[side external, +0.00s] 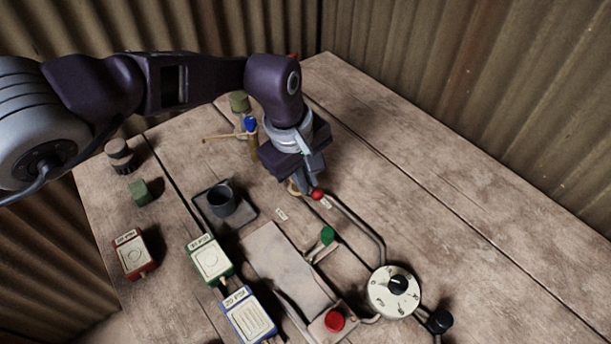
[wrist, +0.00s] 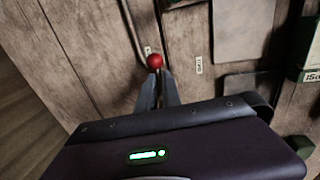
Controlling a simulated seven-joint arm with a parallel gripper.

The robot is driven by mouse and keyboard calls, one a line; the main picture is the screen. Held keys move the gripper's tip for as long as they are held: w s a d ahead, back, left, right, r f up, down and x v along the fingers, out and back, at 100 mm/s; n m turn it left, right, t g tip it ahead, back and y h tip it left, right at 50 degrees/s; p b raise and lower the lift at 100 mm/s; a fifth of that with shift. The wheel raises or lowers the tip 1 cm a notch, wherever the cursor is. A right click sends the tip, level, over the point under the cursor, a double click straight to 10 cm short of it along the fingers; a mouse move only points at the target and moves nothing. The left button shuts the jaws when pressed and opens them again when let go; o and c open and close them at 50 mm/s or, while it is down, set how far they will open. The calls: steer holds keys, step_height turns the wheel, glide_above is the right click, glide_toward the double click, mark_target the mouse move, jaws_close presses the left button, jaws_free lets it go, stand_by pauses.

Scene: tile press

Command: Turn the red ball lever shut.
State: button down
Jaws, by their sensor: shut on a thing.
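The red ball lever shows its round red ball (side external: 317,194) at the end of a pipe on the table. My gripper (side external: 303,188) is right at the lever, pointing down. In the wrist view the red ball (wrist: 155,61) sits just beyond the tips of my gripper (wrist: 158,84), whose two fingers are closed around the lever just below the ball. The lever's handle is mostly hidden between the fingers, and its base is hidden by my gripper in the side view.
A pipe (side external: 362,226) runs from the lever to a white dial (side external: 394,291). A green-ball lever (side external: 327,236), a grey plate (side external: 285,268) and a red button (side external: 334,320) lie nearby. A dark cup (side external: 221,200) stands on a tray (side external: 247,221). The table's right side is clear.

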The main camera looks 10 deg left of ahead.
steer(key=shift+m, duration=0.3)
steer(key=m, duration=0.2)
steer(key=a+m, duration=0.1)
steer(key=shift+s+a+m+g, duration=0.1)
steer(key=shift+s+m+g, duration=0.1)
steer(key=shift+m+g, duration=0.2)
steer(key=m, duration=0.2)
steer(key=a+m, duration=0.1)
steer(key=m, duration=0.1)
steer(key=shift+a+g+h, duration=0.1)
steer(key=shift+g+h, duration=0.2)
steer(key=shift+g, duration=0.1)
steer(key=m, duration=0.2)
steer(key=a+m, duration=0.1)
steer(key=m, duration=0.2)
steer(key=shift+w+a+g, duration=0.15)
steer(key=shift+w+g, duration=0.05)
steer(key=shift+g, duration=0.2)
steer(key=shift+w+a+m+g, duration=0.2)
steer(key=shift+a+m, duration=0.05)
steer(key=shift+m, duration=0.85)
steer(key=shift+w+a+m+g, duration=0.2)
steer(key=shift+m, duration=0.9)
steer(key=c, duration=1.5)
jaws_free()
